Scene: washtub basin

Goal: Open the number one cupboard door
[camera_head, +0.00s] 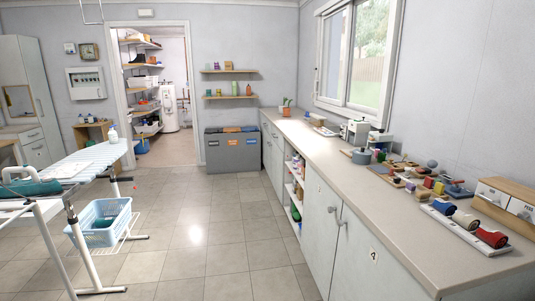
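A long counter (330,165) runs along the right wall with pale cupboard doors under it. Two near doors stand side by side and look shut: a left one (317,225) and a right one (352,270). Each has a dark handle close to the seam between them, the left handle (331,210) and the right handle (341,223). The right door carries a small dark mark (374,254) that I cannot read surely. More shut doors (272,150) are at the far end. Neither of my grippers is in view.
Open shelves (294,190) sit between the near and far doors. The tiled floor (205,235) before the counter is clear. An ironing board (75,170) and a blue basket (99,222) stand at left. A grey chest (232,150) is at the back.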

